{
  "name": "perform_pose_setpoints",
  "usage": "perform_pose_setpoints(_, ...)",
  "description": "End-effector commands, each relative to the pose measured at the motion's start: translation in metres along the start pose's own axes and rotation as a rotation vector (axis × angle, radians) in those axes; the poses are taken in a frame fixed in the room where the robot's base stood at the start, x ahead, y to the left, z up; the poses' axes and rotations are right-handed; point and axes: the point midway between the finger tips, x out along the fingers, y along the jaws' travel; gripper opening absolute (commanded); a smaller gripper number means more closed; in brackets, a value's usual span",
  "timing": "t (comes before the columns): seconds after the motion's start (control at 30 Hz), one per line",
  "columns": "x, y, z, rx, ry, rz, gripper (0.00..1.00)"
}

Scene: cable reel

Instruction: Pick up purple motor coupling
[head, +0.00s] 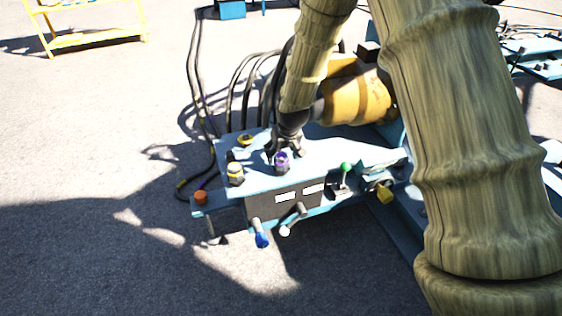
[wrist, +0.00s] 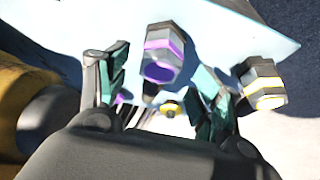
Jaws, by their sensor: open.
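The purple motor coupling (head: 282,160) is a dark and grey piece with a purple band, standing on the pale blue bench top. In the wrist view the purple coupling (wrist: 158,48) appears between and beyond the two fingers, with its purple-rimmed end facing the camera. My gripper (head: 285,150) is right at the coupling in the head view and partly hides it. In the wrist view my gripper (wrist: 162,70) is open, with a finger on each side and visible gaps to the coupling. Whether either finger touches it I cannot tell.
A yellow-banded coupling (head: 235,174) stands to the left; it also shows in the wrist view (wrist: 262,83), close beyond the right finger. Another yellow-ringed piece (head: 245,140) is behind. A green-knobbed lever (head: 345,170) and an orange motor (head: 357,97) are on the right. Black cables (head: 193,80) hang behind.

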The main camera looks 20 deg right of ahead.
Motion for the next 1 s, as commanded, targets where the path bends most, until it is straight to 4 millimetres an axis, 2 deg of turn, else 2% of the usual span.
perform_pose_setpoints(0.03, 0.011, 0.002, 0.002, 0.001, -0.001, 0.0, 0.66)
perform_pose_setpoints(0.2, 0.028, 0.001, 0.001, 0.0, 0.0, 0.0, 0.66)
perform_pose_setpoints(0.43, 0.029, 0.001, 0.0, 0.0, 0.0, 0.0, 0.66)
perform_pose_setpoints(0.47, 0.029, 0.001, 0.0, 0.0, 0.0, 0.0, 0.64)
perform_pose_setpoints(0.73, 0.029, 0.001, 0.0, 0.0, 0.0, 0.0, 0.15)
perform_pose_setpoints(0.77, 0.029, 0.001, 0.0, 0.0, 0.0, 0.0, 0.12)
perform_pose_setpoints(1.0, 0.028, 0.001, 0.0, 0.0, 0.001, 0.0, 0.12)
